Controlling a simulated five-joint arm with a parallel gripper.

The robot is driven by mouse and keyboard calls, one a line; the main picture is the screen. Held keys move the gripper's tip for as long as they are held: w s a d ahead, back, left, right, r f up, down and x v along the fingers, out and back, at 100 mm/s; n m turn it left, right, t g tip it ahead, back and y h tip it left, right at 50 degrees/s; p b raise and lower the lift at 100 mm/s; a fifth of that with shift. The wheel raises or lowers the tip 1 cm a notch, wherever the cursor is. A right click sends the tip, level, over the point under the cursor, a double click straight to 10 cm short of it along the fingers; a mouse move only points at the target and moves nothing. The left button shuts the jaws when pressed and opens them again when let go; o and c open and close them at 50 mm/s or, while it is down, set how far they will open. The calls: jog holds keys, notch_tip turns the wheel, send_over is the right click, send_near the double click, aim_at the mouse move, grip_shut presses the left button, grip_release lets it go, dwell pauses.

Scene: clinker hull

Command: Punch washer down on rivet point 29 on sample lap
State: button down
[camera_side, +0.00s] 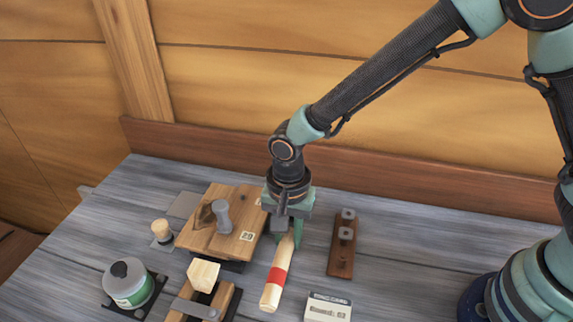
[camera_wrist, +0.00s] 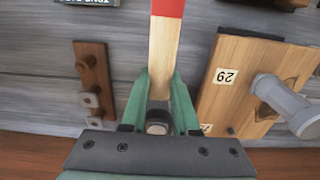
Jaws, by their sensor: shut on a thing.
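The sample lap (camera_side: 190,236) is a pale wooden block left of my gripper, with a paper label reading 29 (camera_side: 247,236). The label also shows at the right of the wrist view (camera_wrist: 225,76). A grey cylindrical metal tool (camera_side: 222,214) stands on the lap, beside a dark piece; the wrist view shows it too (camera_wrist: 285,100). My gripper (camera_side: 285,238) is shut on a pale wooden handle with a red band (camera_side: 271,294), close above the bench. The handle runs out between the green fingers (camera_wrist: 160,88). The washer and rivet point cannot be made out.
A brown rack with grey pegs (camera_side: 341,250) stands right of my gripper. A white labelled box (camera_side: 328,308) lies at the front. Bare bench lies right of the rack.

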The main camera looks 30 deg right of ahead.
jog(key=shift+r, duration=4)
jog(key=c, duration=1.5)
grip_release()
grip_shut()
